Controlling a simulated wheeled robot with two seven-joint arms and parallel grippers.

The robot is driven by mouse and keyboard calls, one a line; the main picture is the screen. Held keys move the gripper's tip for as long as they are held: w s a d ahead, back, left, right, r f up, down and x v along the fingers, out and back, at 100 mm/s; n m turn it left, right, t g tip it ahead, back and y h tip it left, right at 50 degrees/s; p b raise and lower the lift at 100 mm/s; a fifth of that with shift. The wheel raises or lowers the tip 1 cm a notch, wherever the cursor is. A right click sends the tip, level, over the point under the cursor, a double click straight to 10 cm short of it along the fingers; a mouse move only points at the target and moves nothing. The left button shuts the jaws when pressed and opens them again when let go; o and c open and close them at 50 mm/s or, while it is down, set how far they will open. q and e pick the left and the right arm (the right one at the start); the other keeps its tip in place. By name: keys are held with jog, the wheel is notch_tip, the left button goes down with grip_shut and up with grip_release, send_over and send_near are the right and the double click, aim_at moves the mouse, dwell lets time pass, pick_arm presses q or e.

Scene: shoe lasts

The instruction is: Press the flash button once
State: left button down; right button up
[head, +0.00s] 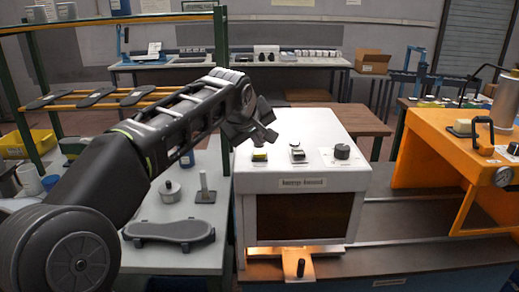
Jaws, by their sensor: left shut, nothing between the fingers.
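A white box machine (285,202) with a dark front window stands on the bench. Its label is too small to read surely. On its top are a button with a yellow-green part (259,155) at the left, a light and dark switch-like control (297,153) in the middle, and a black knob (342,151) at the right. I cannot read which is marked flash. My left gripper (262,134) is shut and empty, above the left part of the machine's top, near the yellow-green button. It appears apart from the button. My right gripper is out of view.
A small lit tray (283,267) with a black handle sticks out below the window. An orange machine (420,150) stands at the right. A green-posted rack stands at the left.

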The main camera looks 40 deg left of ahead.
aim_at(258, 153)
pick_arm(q)
notch_tip(258, 153, up, 5)
jog(key=p, duration=0.4)
dwell(0.3)
dwell(0.8)
